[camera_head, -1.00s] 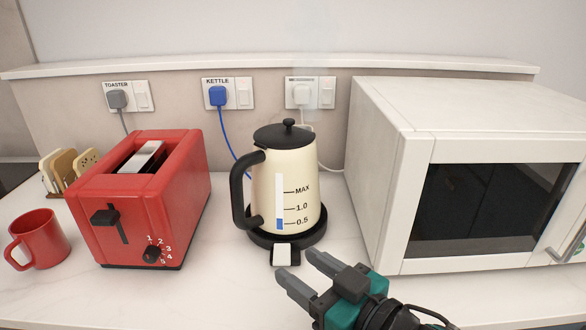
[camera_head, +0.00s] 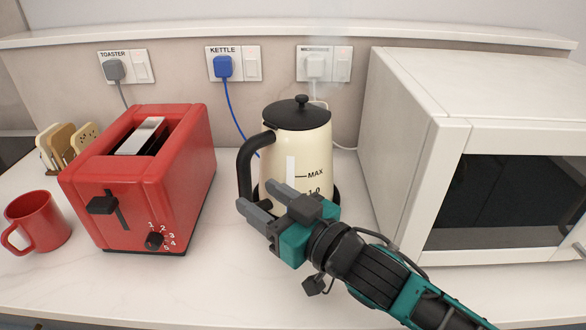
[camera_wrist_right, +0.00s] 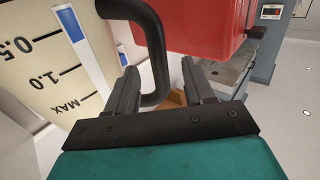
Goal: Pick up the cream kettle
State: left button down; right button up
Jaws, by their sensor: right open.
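The cream kettle (camera_head: 305,143) with a black lid and black handle (camera_head: 246,170) stands upright on the counter between the toaster and the microwave. Its handle faces left. My right gripper (camera_head: 258,197) is open and in front of the kettle's lower body, hiding most of its base. In the right wrist view the handle (camera_wrist_right: 155,60) stands between the open fingers (camera_wrist_right: 160,90), with the kettle's marked cream side (camera_wrist_right: 45,60) to the left. I cannot tell whether a finger touches the handle. My left gripper is not in view.
A red toaster (camera_head: 180,190) stands to the left, with a red mug (camera_head: 38,222) and a rack of boards beyond it. A white microwave (camera_head: 410,130) stands close on the right. The blue kettle cord (camera_head: 234,115) runs down from the wall socket.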

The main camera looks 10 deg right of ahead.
aim_at(250, 184)
jog(key=x, duration=0.5)
jog(key=shift+w+r, duration=0.15)
grip_shut()
dwell(0.4)
dwell(0.8)
jog(key=shift+r, duration=0.35)
